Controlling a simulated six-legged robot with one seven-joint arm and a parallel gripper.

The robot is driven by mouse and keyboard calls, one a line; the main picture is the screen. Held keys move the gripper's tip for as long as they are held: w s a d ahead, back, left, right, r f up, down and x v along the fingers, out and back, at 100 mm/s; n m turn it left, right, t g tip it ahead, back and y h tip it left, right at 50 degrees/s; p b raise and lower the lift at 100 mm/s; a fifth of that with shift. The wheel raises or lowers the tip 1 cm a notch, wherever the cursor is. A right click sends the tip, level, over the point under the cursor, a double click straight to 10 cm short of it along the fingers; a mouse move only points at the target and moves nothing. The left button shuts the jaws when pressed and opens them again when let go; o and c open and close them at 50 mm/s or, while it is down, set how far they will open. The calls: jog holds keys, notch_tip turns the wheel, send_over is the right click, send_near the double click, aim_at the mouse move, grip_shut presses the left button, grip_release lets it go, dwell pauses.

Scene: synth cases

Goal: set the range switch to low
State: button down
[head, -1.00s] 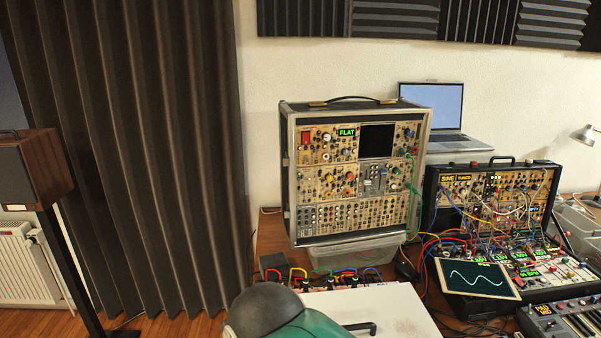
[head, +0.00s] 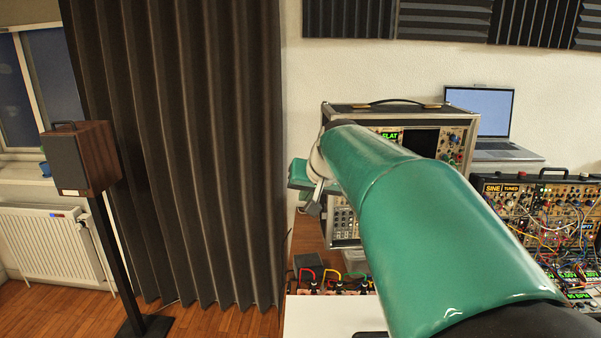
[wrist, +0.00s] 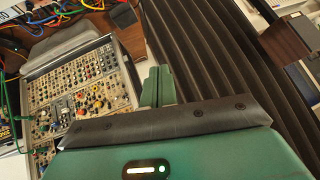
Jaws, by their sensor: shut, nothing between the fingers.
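The large upright synth case (head: 341,229) stands on the desk, mostly hidden behind my green arm in the head view. Its panel of knobs and switches shows more fully, tilted, at the left of the wrist view (wrist: 78,92). I cannot single out the range switch or read its setting. My gripper is shut and empty; its green fingers (wrist: 158,84) show in the wrist view against the dark curtain, to the right of the panel in the picture.
A second synth case (head: 550,207) with many patch cables stands at the right. A laptop (head: 481,112) sits behind. Coloured cables (head: 330,276) lie below the large case. A dark curtain (head: 185,150) and a speaker on a stand (head: 82,160) are at the left.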

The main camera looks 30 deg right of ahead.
jog(key=w+d+m+h, duration=0.1)
jog(key=w+d, duration=0.1)
jog(key=d, duration=0.9)
jog(key=w+d+r+m+t+h, duration=0.1)
jog(key=w+d+m, duration=0.1)
jog(key=d, duration=0.8)
jog(key=shift+w+d, duration=0.4)
jog(key=shift+w, duration=0.25)
jog(key=shift+r, duration=0.1)
jog(key=x, duration=1)
